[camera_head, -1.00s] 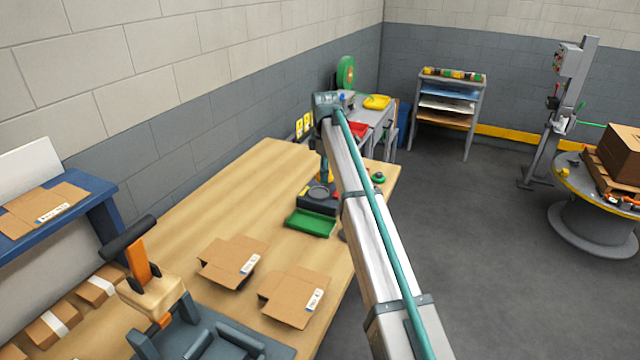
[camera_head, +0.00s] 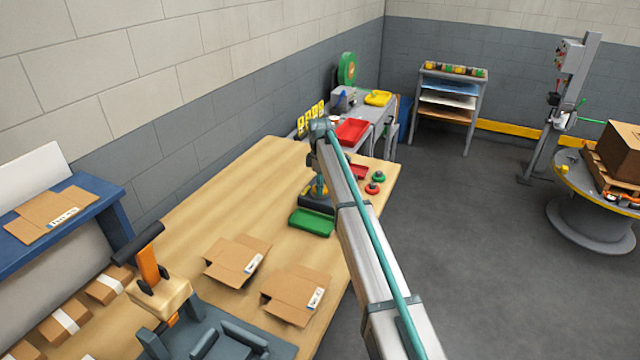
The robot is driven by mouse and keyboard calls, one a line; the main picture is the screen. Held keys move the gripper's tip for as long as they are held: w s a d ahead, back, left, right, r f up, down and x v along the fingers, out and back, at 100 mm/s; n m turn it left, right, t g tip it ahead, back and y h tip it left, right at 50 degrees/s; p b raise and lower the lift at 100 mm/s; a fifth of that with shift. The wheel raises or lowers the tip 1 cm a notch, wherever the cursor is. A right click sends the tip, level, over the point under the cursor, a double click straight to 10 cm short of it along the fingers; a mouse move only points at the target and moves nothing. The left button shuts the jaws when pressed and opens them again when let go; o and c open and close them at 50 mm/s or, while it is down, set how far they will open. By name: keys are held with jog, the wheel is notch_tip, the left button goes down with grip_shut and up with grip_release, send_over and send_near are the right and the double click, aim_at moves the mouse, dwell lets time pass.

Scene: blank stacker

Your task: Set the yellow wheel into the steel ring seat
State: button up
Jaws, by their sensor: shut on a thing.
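My gripper (camera_head: 319,190) is at the far part of the wooden bench, right over a dark block (camera_head: 316,205). It is shut on the yellow wheel (camera_head: 308,191), of which only a small yellow edge shows. The steel ring seat on top of the block is hidden behind my gripper and the wheel. The wheel is at or just above the seat; I cannot tell whether it touches it.
Flattened cartons (camera_head: 232,258) lie nearer. The bench's left middle is clear.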

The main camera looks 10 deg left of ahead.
jog(key=shift+f, duration=0.3)
jog(key=o, duration=1.2)
jog(key=shift+r, duration=0.15)
notch_tip(320, 180, up, 12)
jog(key=b, duration=0.3)
jog(key=shift+r, duration=0.2)
